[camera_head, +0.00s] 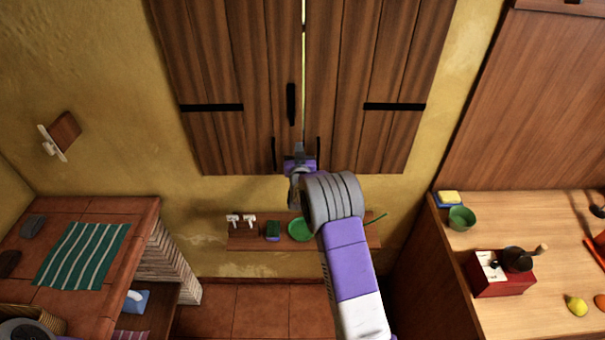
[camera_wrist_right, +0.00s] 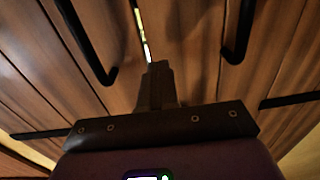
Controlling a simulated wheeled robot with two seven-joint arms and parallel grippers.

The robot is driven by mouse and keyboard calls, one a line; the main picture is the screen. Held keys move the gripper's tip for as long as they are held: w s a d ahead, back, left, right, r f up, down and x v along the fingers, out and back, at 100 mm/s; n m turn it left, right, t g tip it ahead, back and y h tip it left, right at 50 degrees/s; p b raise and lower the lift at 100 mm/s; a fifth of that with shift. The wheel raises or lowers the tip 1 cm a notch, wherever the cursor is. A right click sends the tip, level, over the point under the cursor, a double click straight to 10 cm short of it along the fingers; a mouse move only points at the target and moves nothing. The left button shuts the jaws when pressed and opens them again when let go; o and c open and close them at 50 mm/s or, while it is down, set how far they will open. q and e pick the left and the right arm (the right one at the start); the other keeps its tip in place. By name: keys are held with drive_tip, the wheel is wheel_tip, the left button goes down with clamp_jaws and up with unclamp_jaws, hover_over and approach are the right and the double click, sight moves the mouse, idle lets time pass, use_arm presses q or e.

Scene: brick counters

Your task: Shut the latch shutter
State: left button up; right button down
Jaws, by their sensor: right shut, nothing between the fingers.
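The wooden shutter has a left panel (camera_head: 225,70) and a right panel (camera_head: 345,70), nearly closed together with a thin bright gap between them. A black upright latch bar (camera_head: 291,103) sits on the left panel beside the gap. Black handles hang at the lower inner edges, the left handle (camera_head: 274,153) and the right handle (camera_head: 318,150); hooked black handles also show in the right wrist view (camera_wrist_right: 90,45). My right gripper (camera_head: 299,149) is shut and empty, between the handles below the latch bar. Its closed fingers (camera_wrist_right: 156,80) point at the gap. My left gripper is out of view.
A low shelf (camera_head: 250,240) with taps, a sponge and a green bowl (camera_head: 301,229) lies under the shutter. A wooden counter (camera_head: 530,310) stands at right with a red grinder (camera_head: 500,274). A tiled brick counter (camera_head: 80,210) stands at left.

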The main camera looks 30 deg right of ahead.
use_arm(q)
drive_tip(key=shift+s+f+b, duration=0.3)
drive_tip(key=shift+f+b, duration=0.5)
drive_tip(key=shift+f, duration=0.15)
use_arm(e)
drive_tip(key=v, duration=1.1)
drive_tip(key=shift+a, duration=0.3)
drive_tip(key=shift+s+f, duration=0.1)
drive_tip(key=shift+s, duration=0.05)
